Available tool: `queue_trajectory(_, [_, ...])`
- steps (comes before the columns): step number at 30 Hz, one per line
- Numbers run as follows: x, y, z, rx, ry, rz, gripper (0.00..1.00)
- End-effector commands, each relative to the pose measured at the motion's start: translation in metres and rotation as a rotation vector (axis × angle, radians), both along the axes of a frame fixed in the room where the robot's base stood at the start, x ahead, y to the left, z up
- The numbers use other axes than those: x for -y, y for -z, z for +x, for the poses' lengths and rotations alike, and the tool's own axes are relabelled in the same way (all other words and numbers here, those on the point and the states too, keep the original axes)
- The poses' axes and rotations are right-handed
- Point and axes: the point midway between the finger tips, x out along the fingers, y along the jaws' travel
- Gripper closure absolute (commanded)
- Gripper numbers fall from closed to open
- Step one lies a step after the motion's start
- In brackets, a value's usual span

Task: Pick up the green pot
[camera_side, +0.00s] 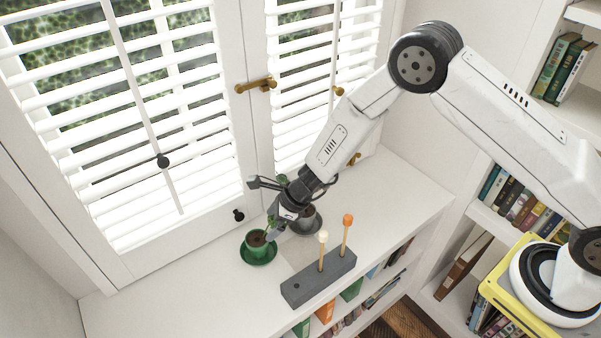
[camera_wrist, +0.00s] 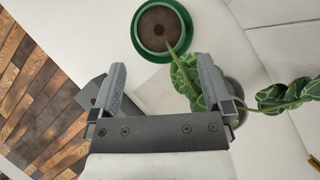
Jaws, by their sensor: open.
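The green pot (camera_side: 257,249) with brown soil stands upright on a green saucer (camera_side: 259,262) on the white shelf top. In the wrist view the green pot (camera_wrist: 160,28) is seen from above, at the top middle, beyond the fingertips. My gripper (camera_side: 276,228) is tilted down, up and to the right of the green pot in the side view. In the wrist view my gripper (camera_wrist: 163,80) is open, with nothing held between its fingers. Whether a finger touches a plant leaf cannot be told.
A grey pot (camera_side: 307,221) with a leafy plant stands close behind my gripper; its leaves (camera_wrist: 186,78) show near the right finger. A dark grey block (camera_side: 318,283) holds two upright sticks, one cream-topped, one orange-topped. Shuttered windows (camera_side: 130,100) rise behind. The shelf left of the pot is clear.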

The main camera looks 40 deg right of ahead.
Motion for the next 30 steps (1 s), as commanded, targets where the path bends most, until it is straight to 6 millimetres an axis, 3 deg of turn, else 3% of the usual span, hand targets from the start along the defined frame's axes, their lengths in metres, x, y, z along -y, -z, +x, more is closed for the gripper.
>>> queue_trajectory(30, [-0.019,0.038,0.012,0.0,-0.005,-0.003,0.0])
